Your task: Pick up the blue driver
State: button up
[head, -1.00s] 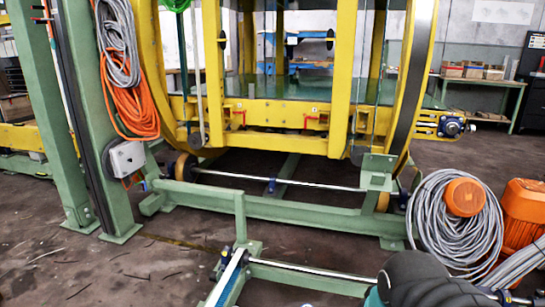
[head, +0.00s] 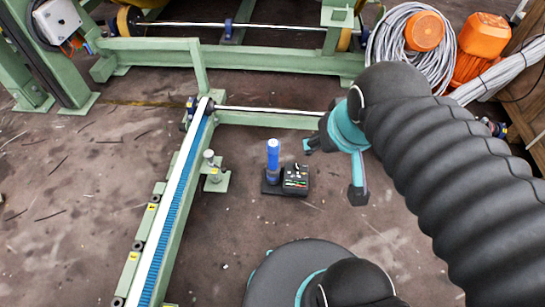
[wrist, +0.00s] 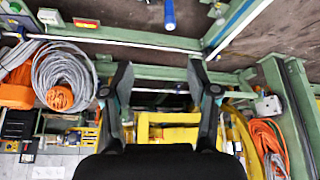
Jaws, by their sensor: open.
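The blue driver (head: 273,158) stands upright in a black stand on the floor, beside a small dark device (head: 295,178) with coloured marks. In the wrist view the blue driver (wrist: 169,14) shows at the top edge, partly cut off, beyond the fingertips. My gripper (head: 333,172) is to the right of the driver in the head view, apart from it. Its two fingers are spread and empty, and the wrist view shows a clear gap between them (wrist: 160,78).
A green rail with a blue strip (head: 180,190) runs left of the driver, with a small green bracket (head: 213,175) between. Behind lies a green frame (head: 230,55) with a metal rod. A grey cable coil (head: 405,45) and orange drums (head: 484,38) are at the back right.

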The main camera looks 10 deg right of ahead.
aim_at(274, 167)
jog(key=u, duration=0.05)
jog(key=k, duration=0.5)
jog(key=z, duration=1.1)
jog(key=i, duration=0.7)
jog(key=z, duration=0.6)
jog(key=i, duration=0.7)
jog(key=u, duration=0.15)
